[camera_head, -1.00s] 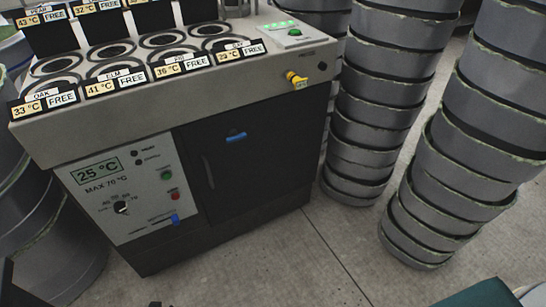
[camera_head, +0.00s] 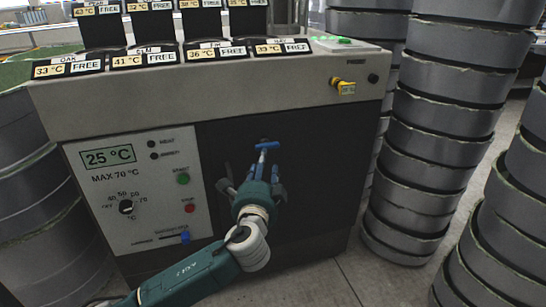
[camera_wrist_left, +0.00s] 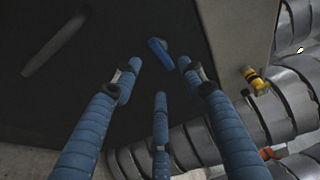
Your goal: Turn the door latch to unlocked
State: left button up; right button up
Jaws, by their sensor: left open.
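The door latch (camera_head: 267,145) is a small blue handle on the dark door (camera_head: 230,140) of the grey machine. In the head view it lies roughly level, slightly tilted. In the left wrist view the blue latch (camera_wrist_left: 160,51) shows beyond my fingertips, between the two upper fingers. My left gripper (camera_head: 256,175) reaches up to the door from below, in front of the latch. Its fingers (camera_wrist_left: 155,80) are spread open and hold nothing. I cannot tell whether any finger touches the latch. My right gripper is not in view.
A control panel (camera_head: 137,190) with a dial and buttons is left of the door. A yellow valve (camera_head: 343,86) sticks out at the upper right. Tall stacks of grey moulds (camera_head: 435,130) stand close on the right. Signs marked FREE (camera_head: 154,57) line the machine's top.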

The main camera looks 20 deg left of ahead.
aim_at(266, 144)
pick_arm(q)
jog(key=b+x, duration=0.1)
jog(key=x, duration=0.7)
jog(key=shift+d, duration=0.1)
jog(key=shift+c, duration=0.5)
jog(key=shift+f, duration=0.1)
grip_shut()
